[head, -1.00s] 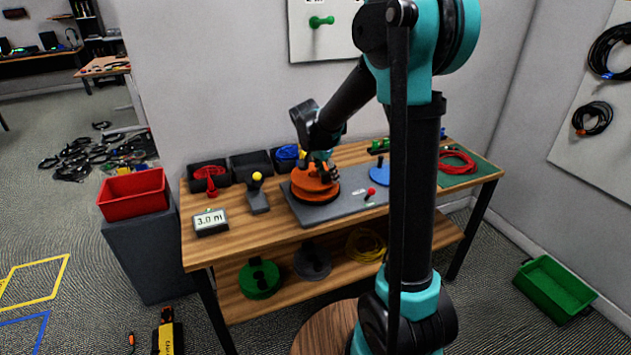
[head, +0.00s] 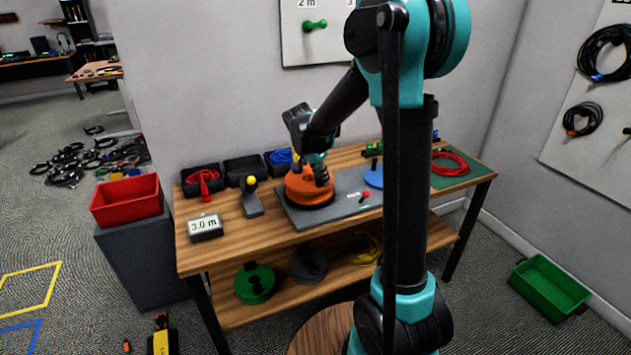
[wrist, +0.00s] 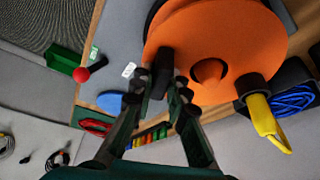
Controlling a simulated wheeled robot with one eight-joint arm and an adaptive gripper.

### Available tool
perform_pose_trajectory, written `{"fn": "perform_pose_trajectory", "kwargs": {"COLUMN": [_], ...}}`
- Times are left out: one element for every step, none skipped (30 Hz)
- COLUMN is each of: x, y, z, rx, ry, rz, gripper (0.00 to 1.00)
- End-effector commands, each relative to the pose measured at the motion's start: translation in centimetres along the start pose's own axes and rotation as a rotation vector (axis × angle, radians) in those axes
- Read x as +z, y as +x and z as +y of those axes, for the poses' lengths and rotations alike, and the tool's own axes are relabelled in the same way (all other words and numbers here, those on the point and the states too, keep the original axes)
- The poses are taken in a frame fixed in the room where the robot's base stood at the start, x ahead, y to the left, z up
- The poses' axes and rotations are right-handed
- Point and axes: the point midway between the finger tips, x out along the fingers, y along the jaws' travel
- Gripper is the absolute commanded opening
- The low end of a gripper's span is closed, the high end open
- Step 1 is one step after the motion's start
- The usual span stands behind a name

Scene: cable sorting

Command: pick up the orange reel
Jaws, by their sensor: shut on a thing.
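The orange reel (head: 306,189) lies flat at the left end of the grey board (head: 347,207) on the workbench, a dark disc under its edge. It fills the upper right of the wrist view (wrist: 222,45), with a raised centre hub. My gripper (head: 322,176) is over its right part in the head view. In the wrist view my gripper (wrist: 168,85) is shut on the reel's black upright post (wrist: 162,72). A yellow handle (wrist: 264,125) on a second black post shows at the reel's edge. I cannot tell whether the reel is clear of the board.
A red-topped lever (head: 366,194) and a blue disc (head: 373,178) are to the right of the reel. A yellow-knobbed stand (head: 252,197) and a 3.0 m display (head: 205,227) are to its left. Dark bins line the back. A red coil (head: 450,163) lies on a green mat.

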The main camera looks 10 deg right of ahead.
Motion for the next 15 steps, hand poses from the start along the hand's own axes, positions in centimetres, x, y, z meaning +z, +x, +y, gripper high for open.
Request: {"fn": "perform_pose_trajectory", "kwargs": {"x": [0.0,-0.1,-0.1,-0.2,-0.3,-0.4,-0.5,-0.6,-0.8,-0.9,-1.1,-1.4,-1.6,-1.8,-2.1], "y": [-0.1,-0.1,-0.3,-0.4,-0.6,-0.9,-1.2,-1.4,-1.9,-2.3,-2.7,-3.3,-3.8,-4.3,-5.0], "z": [0.0,0.0,0.0,0.0,0.0,0.0,0.0,0.0,0.0,0.0,0.1,0.0,0.0,0.0,0.0], "rx": [0.000,0.000,0.000,0.000,0.000,0.000,0.000,0.000,0.000,0.000,0.000,0.000,0.000,0.000,0.000], "ry": [0.000,0.000,0.000,0.000,0.000,0.000,0.000,0.000,0.000,0.000,0.000,0.000,0.000,0.000,0.000], "rz": [0.000,0.000,0.000,0.000,0.000,0.000,0.000,0.000,0.000,0.000,0.000,0.000,0.000,0.000,0.000], "gripper": [0.00,0.00,0.00,0.00,0.00,0.00,0.00,0.00,0.00,0.00,0.00,0.00,0.00,0.00,0.00]}}
